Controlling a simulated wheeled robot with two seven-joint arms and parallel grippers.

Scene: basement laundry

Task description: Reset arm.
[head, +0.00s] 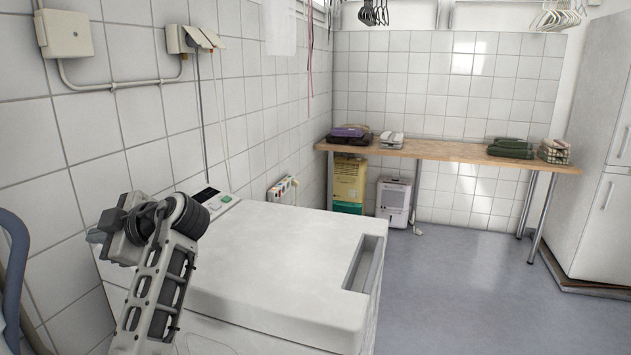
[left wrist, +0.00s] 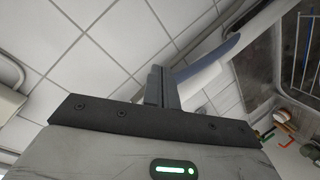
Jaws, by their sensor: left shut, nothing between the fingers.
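My left arm comes up from the bottom left of the head view, with its wrist over the left part of a white top-loading washing machine (head: 285,265). My left gripper (head: 103,236) is at the far end of the arm, at the left, near the tiled wall. In the left wrist view the two fingers of my left gripper (left wrist: 162,85) are together, with nothing between them. They point towards the white wall tiles. My right gripper is in neither view.
A wooden table (head: 450,151) with folded cloths stands at the back, with a dehumidifier (head: 393,203) under it. A tall white cabinet (head: 597,160) stands at the right. Grey floor (head: 460,290) is free right of the machine. A blue curved thing (head: 14,260) is at the left edge.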

